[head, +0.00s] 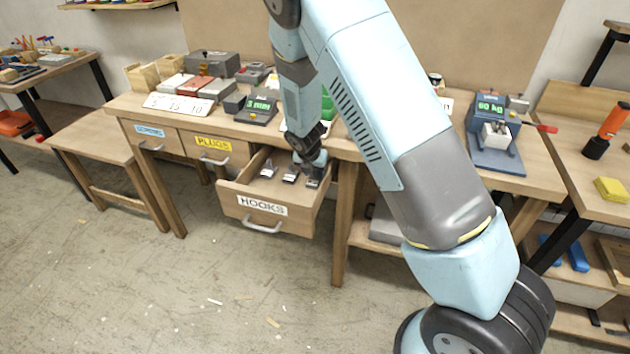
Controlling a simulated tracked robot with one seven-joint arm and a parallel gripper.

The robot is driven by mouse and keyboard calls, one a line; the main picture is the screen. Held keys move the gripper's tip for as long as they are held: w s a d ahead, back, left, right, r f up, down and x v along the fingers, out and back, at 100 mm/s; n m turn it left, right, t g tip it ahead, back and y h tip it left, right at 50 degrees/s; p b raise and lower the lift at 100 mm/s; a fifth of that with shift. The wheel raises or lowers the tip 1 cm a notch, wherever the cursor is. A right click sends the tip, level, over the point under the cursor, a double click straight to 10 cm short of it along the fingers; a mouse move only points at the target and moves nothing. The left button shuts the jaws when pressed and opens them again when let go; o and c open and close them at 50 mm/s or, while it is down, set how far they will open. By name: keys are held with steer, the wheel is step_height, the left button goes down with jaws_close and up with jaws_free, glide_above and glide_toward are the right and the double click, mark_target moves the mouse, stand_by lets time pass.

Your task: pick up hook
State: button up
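The drawer labelled HOOKS (229,203) is pulled out from the workbench. Inside it several small metal hooks lie in a row: a left hook (268,170), a middle hook (290,174) and a right hook (313,182). My gripper (312,164) reaches down into the drawer at its right rear, just over the right hook. The fingertips are small and partly hidden by the wrist, so I cannot tell whether they are open or touching the hook.
Closed drawers labelled SCREWS (150,131) and PLUGS (213,141) are to the left. The bench top holds boxes (195,88), a 3 mm display device (260,106) and a 60 kg test device (493,135). The floor in front is mostly free.

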steer(key=shift+w+f, duration=0.1)
steer(key=shift+f, duration=0.1)
steer(key=shift+c, duration=0.3)
jaws_close()
steer(key=shift+r, duration=0.1)
